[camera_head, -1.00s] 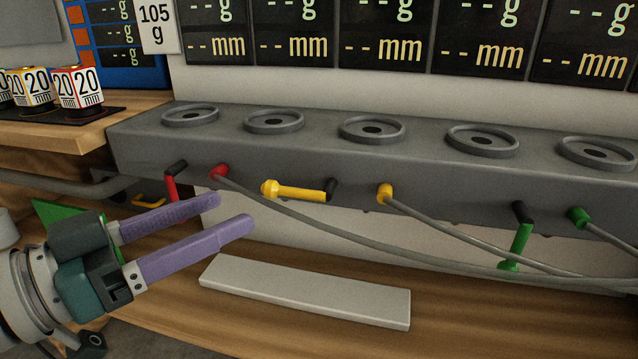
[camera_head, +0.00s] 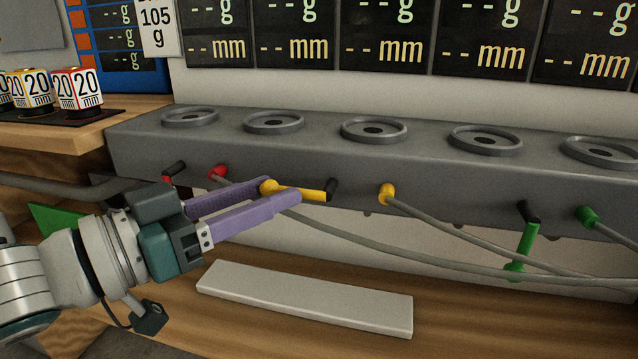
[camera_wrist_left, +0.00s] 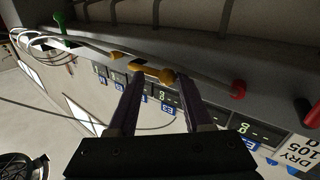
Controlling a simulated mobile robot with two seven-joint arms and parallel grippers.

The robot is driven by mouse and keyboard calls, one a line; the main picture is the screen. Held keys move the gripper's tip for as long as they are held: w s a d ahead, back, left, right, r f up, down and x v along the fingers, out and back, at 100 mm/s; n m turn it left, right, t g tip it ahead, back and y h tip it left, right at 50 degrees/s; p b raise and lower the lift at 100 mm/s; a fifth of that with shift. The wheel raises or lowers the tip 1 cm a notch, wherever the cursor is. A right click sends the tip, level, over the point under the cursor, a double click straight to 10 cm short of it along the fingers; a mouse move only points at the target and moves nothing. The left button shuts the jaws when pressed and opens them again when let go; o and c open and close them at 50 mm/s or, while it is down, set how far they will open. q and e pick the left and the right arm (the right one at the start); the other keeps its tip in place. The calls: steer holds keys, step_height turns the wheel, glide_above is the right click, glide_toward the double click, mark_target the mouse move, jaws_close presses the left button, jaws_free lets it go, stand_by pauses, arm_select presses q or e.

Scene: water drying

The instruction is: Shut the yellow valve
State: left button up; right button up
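The yellow valve (camera_head: 308,194) is on the front face of the grey manifold (camera_head: 240,155). Its handle lies roughly horizontal, with the knob end at left and the black pivot at right. My left gripper (camera_head: 280,190) is open, with its two purple fingers at the knob end of the handle. In the head view one finger passes behind the knob and the other lies in front of it and lower. In the left wrist view the yellow handle (camera_wrist_left: 148,71) shows beyond and between the fingertips (camera_wrist_left: 158,80). Contact cannot be told. My right gripper is not in view.
A red valve (camera_head: 171,173) and red hose fitting (camera_head: 218,172) are left of the yellow valve. A yellow fitting (camera_head: 387,193) and hanging green valve (camera_head: 524,245) are right. Grey hoses run below. A pale bar (camera_head: 305,298) lies on the wooden bench.

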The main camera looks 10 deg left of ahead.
arm_select(q)
steer(key=shift+a, duration=0.1)
jaws_close()
stand_by(0.8)
